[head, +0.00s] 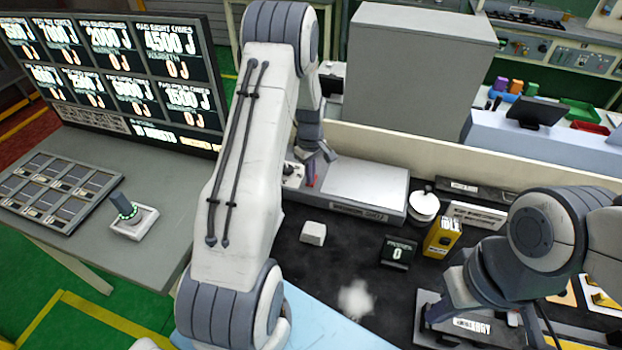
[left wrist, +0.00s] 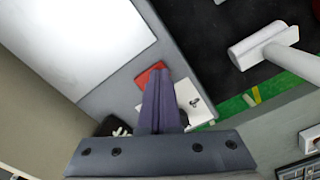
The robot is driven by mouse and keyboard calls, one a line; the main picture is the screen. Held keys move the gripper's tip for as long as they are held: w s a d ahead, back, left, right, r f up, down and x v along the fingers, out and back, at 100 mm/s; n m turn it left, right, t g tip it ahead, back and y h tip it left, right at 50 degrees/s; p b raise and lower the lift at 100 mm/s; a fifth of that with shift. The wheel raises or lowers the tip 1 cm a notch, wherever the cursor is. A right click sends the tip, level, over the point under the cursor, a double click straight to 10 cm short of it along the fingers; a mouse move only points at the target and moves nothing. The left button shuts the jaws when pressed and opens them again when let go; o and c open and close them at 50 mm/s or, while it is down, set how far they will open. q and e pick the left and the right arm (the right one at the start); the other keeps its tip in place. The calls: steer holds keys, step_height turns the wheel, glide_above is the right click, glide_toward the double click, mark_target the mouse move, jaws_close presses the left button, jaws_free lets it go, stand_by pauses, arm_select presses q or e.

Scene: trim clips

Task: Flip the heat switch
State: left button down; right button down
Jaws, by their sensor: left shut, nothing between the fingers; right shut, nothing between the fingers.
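A grey machine (head: 365,188) with a broad pale top plate stands at the back of the dark work surface. At its left end is a small red part (left wrist: 150,75), which looks like the switch, beside a white plate (left wrist: 190,103) with a dark mark. My left gripper (head: 314,180) is shut and empty, pointing down at this end. In the left wrist view its fingers (left wrist: 160,85) overlap the red part and the white plate. Contact and the switch's position cannot be told. My right gripper (head: 442,312) is shut at the lower right, over a grey labelled block.
A small white block (head: 313,233), a black counter display (head: 398,252), a yellow box (head: 442,237) and a white round pot (head: 424,205) stand on the dark surface. A side table at left holds a lever (head: 127,211) and a scoreboard (head: 110,65).

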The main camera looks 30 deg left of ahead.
arm_select(q)
steer(key=shift+r+p, duration=2.65)
steer(key=shift+r, duration=0.8)
steer(key=s+d+r+m+b, duration=0.2)
steer(key=d+r+m, duration=0.1)
steer(key=d, duration=0.4)
steer(key=s+d+r+m+b, duration=0.1)
steer(key=s+d+r+m, duration=0.2)
steer(key=d, duration=0.4)
steer(key=s+d+r+m+b, duration=0.2)
steer(key=d+m, duration=0.2)
steer(key=d, duration=0.3)
steer(key=s+d+m+b, duration=0.1)
steer(key=s+d+m, duration=0.1)
steer(key=s+m, duration=0.2)
steer(key=s+d+r+m+b, duration=0.1)
steer(key=s+d+m, duration=0.2)
steer(key=s, duration=0.7)
steer(key=s+d+r+m+h+b, duration=0.1)
steer(key=s+d+m, duration=0.2)
steer(key=s+m, duration=0.2)
steer(key=shift+s, duration=1.15)
